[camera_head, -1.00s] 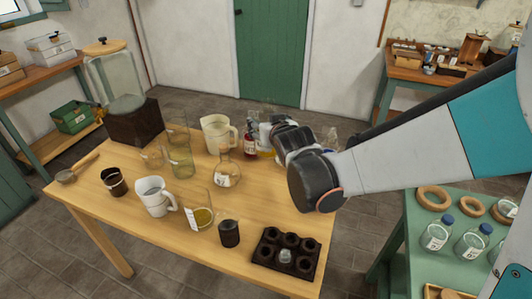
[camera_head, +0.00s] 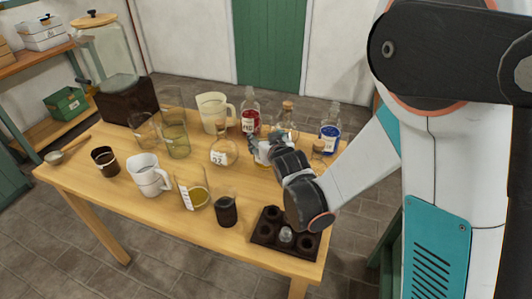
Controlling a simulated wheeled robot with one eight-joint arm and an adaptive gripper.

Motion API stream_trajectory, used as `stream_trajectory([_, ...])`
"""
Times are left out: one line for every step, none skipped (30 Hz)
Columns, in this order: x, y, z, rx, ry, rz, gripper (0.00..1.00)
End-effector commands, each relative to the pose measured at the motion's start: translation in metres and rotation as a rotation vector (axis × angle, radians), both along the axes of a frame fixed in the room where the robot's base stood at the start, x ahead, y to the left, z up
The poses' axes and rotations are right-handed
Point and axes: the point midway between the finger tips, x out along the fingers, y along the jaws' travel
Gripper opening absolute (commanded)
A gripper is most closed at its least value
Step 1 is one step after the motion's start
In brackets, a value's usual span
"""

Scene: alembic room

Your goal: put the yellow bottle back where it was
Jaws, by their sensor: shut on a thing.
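The yellow bottle (camera_head: 262,157) is near the right part of the wooden table (camera_head: 120,200), with a pale label and a little yellow showing low on it. My gripper (camera_head: 262,148) is shut on it from the front right. The fingers and wrist hide much of the bottle. I cannot tell whether its base touches the table. Behind it stand a red bottle (camera_head: 250,115), a corked clear bottle (camera_head: 287,117) and a blue bottle (camera_head: 330,132). A round flask (camera_head: 222,153) stands just to its left.
A dark holder with several holes (camera_head: 263,238) sits under my wrist at the front right. A black cup (camera_head: 226,211), a beaker with yellow contents (camera_head: 192,190) and white jugs (camera_head: 150,177) crowd the table. Some bare wood shows at the front left.

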Motion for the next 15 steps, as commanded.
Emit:
stream_trajectory([0.0,0.0,-0.002,0.0,-0.001,0.0,0.16])
stream_trajectory([0.0,0.0,-0.004,0.0,-0.001,0.0,0.16])
stream_trajectory([0.0,0.0,-0.008,0.0,-0.001,0.0,0.16])
stream_trajectory([0.0,0.0,-0.012,0.0,-0.001,0.0,0.16])
stream_trajectory([0.0,0.0,-0.016,0.0,-0.001,0.0,0.16])
stream_trajectory([0.0,0.0,-0.022,0.0,-0.001,0.0,0.16])
stream_trajectory([0.0,0.0,-0.027,0.0,-0.001,0.0,0.16])
stream_trajectory([0.0,0.0,-0.031,0.0,-0.001,0.0,0.16])
stream_trajectory([0.0,0.0,-0.036,0.0,-0.001,0.0,0.16])
stream_trajectory([0.0,0.0,-0.039,0.0,-0.001,0.0,0.16])
stream_trajectory([0.0,0.0,-0.042,0.0,-0.001,0.0,0.16])
stream_trajectory([0.0,0.0,-0.043,0.0,-0.001,0.0,0.16])
stream_trajectory([0.0,0.0,-0.043,0.0,-0.002,0.0,0.16])
stream_trajectory([0.0,0.0,-0.042,0.0,-0.002,0.0,0.16])
stream_trajectory([0.0,0.0,-0.042,0.0,-0.001,0.0,0.16])
